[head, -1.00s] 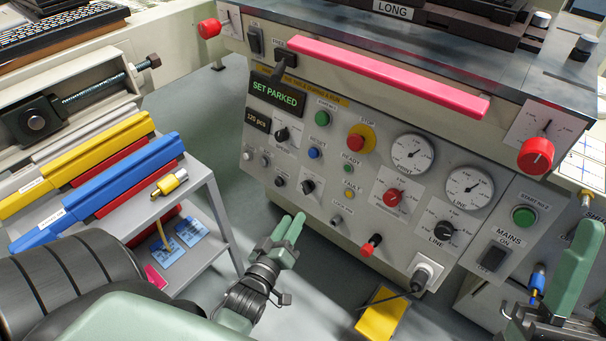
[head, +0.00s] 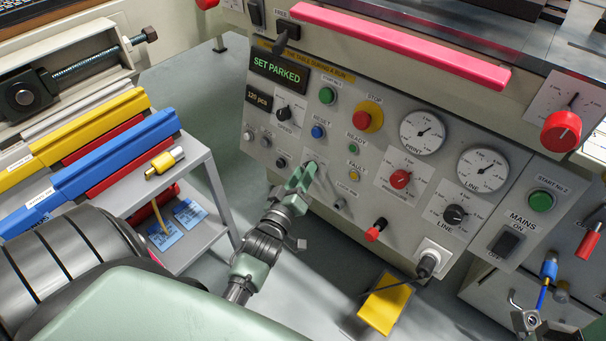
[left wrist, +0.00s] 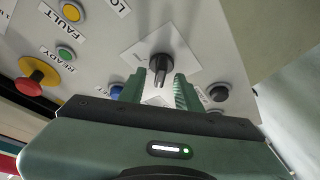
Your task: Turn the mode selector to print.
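The mode selector, a black knob on a white plate (left wrist: 160,65), shows in the left wrist view; its label is too small to read. My left gripper (left wrist: 158,86) is open, with one green finger on each side of the knob's lower part. Whether the fingers touch it I cannot tell. In the head view my left gripper (head: 305,172) is at the panel's lower left and hides the knob. My right gripper's fingers do not show in either view.
Close to the knob are a blue button (head: 318,131), a yellow FAULT lamp (head: 354,176) and a red STOP button (head: 369,117). A grey shelf cart (head: 200,165) stands left of my arm.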

